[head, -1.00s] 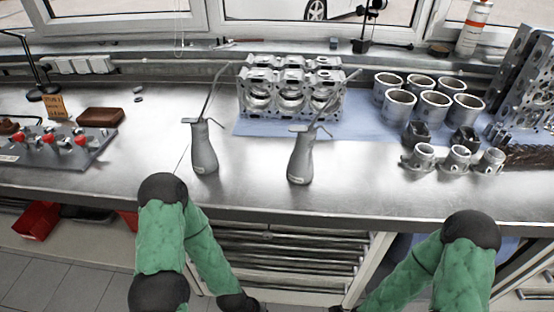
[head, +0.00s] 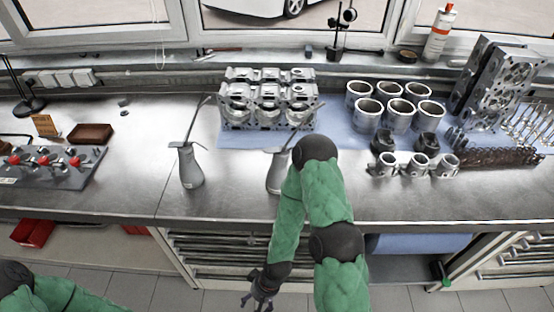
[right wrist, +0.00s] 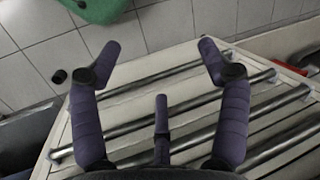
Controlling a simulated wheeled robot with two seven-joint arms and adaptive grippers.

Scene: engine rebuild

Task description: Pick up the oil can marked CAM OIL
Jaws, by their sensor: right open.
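Two grey oil cans with long thin spouts stand upright on the steel bench in the head view. The left can (head: 190,167) is in full view. The right can (head: 274,174) is partly hidden behind my right arm. I cannot read a label on either, so I cannot tell which is marked CAM OIL. My right gripper (head: 260,296) hangs below the bench edge in front of the drawers, apart from both cans. In the right wrist view the right gripper (right wrist: 160,62) is open and empty. My left gripper is out of view.
Behind the cans an engine block (head: 266,100) sits on a blue mat (head: 335,136) with several cylinder liners. A plate with red knobs (head: 45,170) lies at left. The bench front (head: 120,188) is clear left of the cans. Drawers (head: 225,250) are below.

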